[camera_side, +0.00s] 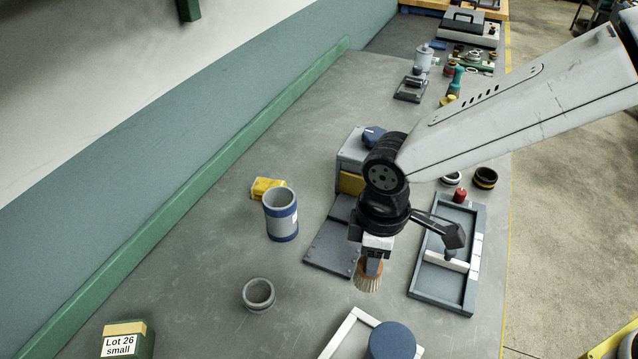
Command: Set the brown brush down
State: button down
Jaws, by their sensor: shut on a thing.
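The brown brush (367,280) hangs below my gripper (373,262), with its pale bristles pointing down. My gripper is shut on the brush's upper part, and the fingers hide that part. The brush is near the front right edge of a dark flat plate (331,243). I cannot tell whether the bristles touch the surface below.
A grey cup with blue bands (281,217), a yellow block (266,188) and a small grey ring (258,294) stand left. A divided tray (464,296) lies right. A blue round lid (391,342) and white frame are in front. Bare bench (200,270) lies at left.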

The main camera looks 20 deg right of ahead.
jog(key=shift+w+a+f, duration=0.35)
jog(key=shift+w+f, duration=0.25)
jog(key=shift+f, duration=0.2)
jog(key=shift+w+a+f, duration=0.35)
jog(key=shift+w+f, duration=0.2)
jog(key=shift+f, duration=0.25)
jog(key=shift+w+a+f, duration=0.1)
jog(key=shift+w+f, duration=0.05)
jog(key=shift+f, duration=0.8)
jog(key=shift+w+a+f, duration=0.1)
jog(key=shift+f, duration=0.8)
jog(key=shift+f, duration=0.1)
jog(key=shift+c, duration=1.7)
grip_release()
notch_tip(320, 180, up, 12)
